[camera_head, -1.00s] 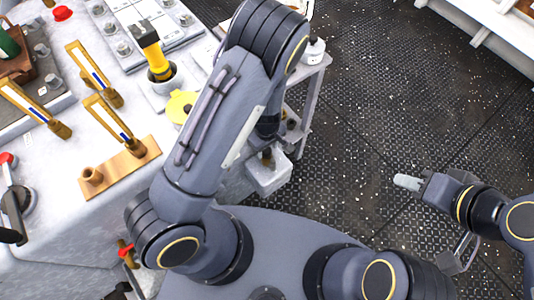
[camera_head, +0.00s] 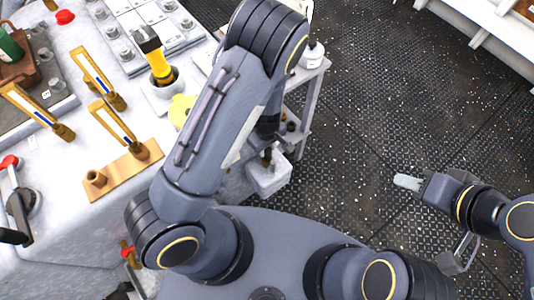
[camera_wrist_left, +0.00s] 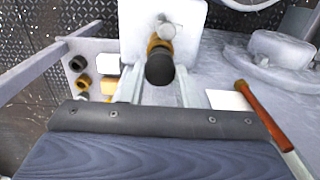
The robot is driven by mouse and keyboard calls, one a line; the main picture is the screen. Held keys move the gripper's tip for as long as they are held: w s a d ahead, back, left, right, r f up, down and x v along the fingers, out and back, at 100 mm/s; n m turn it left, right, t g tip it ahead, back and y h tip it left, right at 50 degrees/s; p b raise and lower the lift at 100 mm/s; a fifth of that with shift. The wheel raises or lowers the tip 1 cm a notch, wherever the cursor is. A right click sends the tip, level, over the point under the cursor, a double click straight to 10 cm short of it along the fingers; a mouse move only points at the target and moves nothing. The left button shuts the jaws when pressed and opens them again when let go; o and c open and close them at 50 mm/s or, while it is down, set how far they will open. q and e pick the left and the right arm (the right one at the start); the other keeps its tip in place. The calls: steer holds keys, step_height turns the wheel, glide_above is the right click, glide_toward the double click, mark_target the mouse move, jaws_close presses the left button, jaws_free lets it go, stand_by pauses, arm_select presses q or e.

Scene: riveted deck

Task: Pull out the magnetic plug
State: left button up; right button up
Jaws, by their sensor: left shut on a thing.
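The magnetic plug (camera_wrist_left: 160,67) shows in the left wrist view as a dark round knob with a brass collar behind it. It stands out in front of a white block (camera_wrist_left: 135,22) with a round silver disc on it. My left gripper (camera_wrist_left: 160,82) has its two pale fingers on either side of the knob and is shut on it. In the head view my left arm hides most of that gripper, and a white box (camera_head: 268,182) shows just below the hidden area. My right gripper (camera_head: 408,182) hangs over the deck, away from the bench; its finger gap is not clear.
A grey stand (camera_head: 310,95) holds a white bottle (camera_head: 313,54). The riveted deck (camera_head: 400,90) is open at right.

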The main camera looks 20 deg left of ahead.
arm_select(q)
steer(key=shift+r+p, duration=2.55)
steer(key=shift+r, duration=0.45)
steer(key=shift+s+f, duration=0.1)
